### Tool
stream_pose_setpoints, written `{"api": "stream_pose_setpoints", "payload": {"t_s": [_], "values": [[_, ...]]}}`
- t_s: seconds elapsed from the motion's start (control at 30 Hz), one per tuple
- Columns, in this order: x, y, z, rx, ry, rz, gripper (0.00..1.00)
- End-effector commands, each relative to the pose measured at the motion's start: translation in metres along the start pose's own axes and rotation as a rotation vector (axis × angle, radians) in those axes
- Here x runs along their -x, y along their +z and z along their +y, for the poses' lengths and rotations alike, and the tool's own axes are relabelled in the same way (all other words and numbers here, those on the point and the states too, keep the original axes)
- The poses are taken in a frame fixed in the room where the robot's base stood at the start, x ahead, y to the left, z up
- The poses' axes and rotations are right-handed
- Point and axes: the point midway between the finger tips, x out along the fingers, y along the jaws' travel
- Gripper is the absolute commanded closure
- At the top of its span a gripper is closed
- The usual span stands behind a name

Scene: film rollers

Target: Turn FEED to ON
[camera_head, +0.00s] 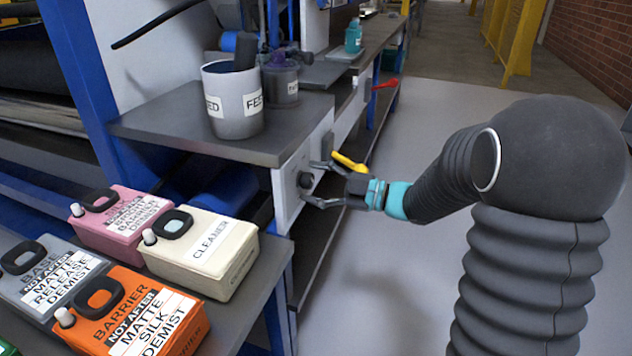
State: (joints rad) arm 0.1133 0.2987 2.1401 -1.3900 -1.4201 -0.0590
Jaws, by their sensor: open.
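My gripper (322,187) is open in front of a pale control panel (286,205) on the front of the grey bench. Its two dark fingers spread above and below a dark round knob (305,180) on that panel. I cannot tell whether the fingers touch the knob. A yellow handle (348,161) shows just above and behind the gripper. The panel's lettering is too small and oblique to read, so the knob's label and setting cannot be told.
A white pot (232,125) with part-hidden labels and a dark labelled jar (281,82) stand on the bench above. Jugs, including a cream CLEANER jug (202,250) and an orange one (130,315), stand front left. A red handle (385,84) sticks out farther back. Floor at right is clear.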

Motion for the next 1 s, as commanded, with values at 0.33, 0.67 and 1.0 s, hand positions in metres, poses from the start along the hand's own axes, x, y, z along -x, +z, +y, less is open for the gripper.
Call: {"api": "stream_pose_setpoints", "payload": {"t_s": [0.33,0.67,1.0], "values": [[0.0004,0.0002,0.0,0.0,0.0,0.0,0.84],[0.0004,-0.0001,0.0003,-0.019,0.0,-0.001,0.96],[0.0003,-0.0002,0.0013,-0.203,-0.001,-0.001,0.96]]}}
